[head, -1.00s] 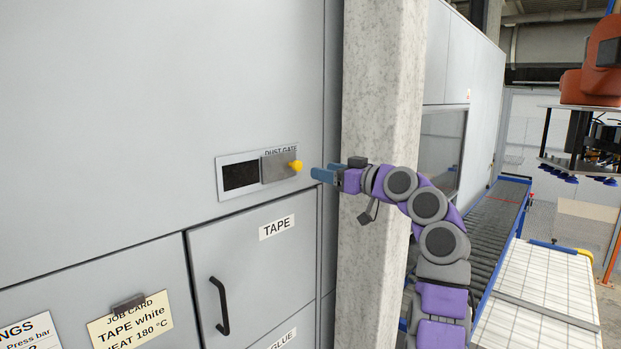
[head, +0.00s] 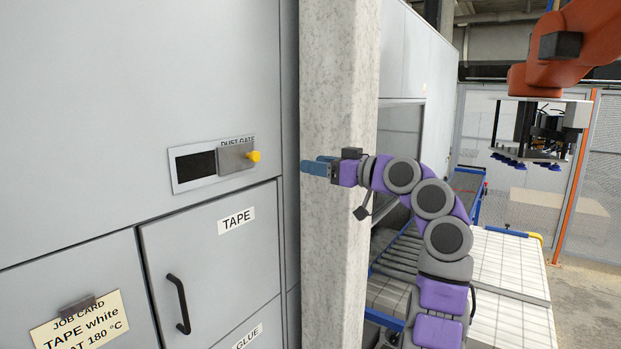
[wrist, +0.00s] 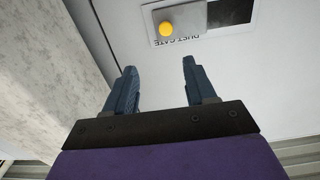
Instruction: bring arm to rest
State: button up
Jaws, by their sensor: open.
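My gripper (head: 318,167) is at the end of my bent purple and grey arm, in front of the concrete pillar in the head view. Its blue fingers point left toward the grey cabinet wall. In the wrist view the two fingers (wrist: 158,80) are apart with nothing between them. The dust gate (head: 236,157) is a grey sliding plate with a yellow knob (head: 253,156), beside a dark slot. The knob also shows in the wrist view (wrist: 166,29), ahead of the fingertips and apart from them.
A concrete pillar (head: 335,250) stands close behind my gripper. A TAPE door (head: 215,270) with a black handle is below the dust gate. A roller conveyor (head: 400,262) and white gridded table (head: 515,260) lie to the right. An orange robot arm (head: 575,50) hangs at the upper right.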

notch_tip(320, 180, down, 6)
jog(key=w+d+m+g+h+b, duration=0.1)
jog(key=w+m+h+b, duration=0.15)
jog(key=m+b, duration=0.35)
jog(key=s+a+f+m+g+h+b, duration=0.2)
jog(key=s+f+g, duration=0.1)
jog(key=s+f, duration=0.75)
jog(key=s+a+f+m+g+h+b, duration=0.1)
jog(key=s+a+f+g+h+b, duration=0.2)
jog(key=s+f, duration=0.8)
jog(key=s+d+f+g+h+b, duration=0.1)
jog(key=s+d+f+g+h, duration=0.1)
jog(key=s+f, duration=0.7)
jog(key=s+d+f+g+h+b, duration=0.2)
jog(key=s+d+f, duration=0.3)
jog(key=s+f, duration=0.4)
jog(key=s+d+f+m+g+h+b, duration=0.1)
jog(key=s+d+f, duration=0.3)
jog(key=s+f, duration=0.5)
jog(key=s+h+b, duration=0.1)
jog(key=s, duration=0.7)
jog(key=shift+d+g+h, duration=0.2)
jog(key=shift+g+h, duration=0.15)
jog(key=shift+g, duration=0.05)
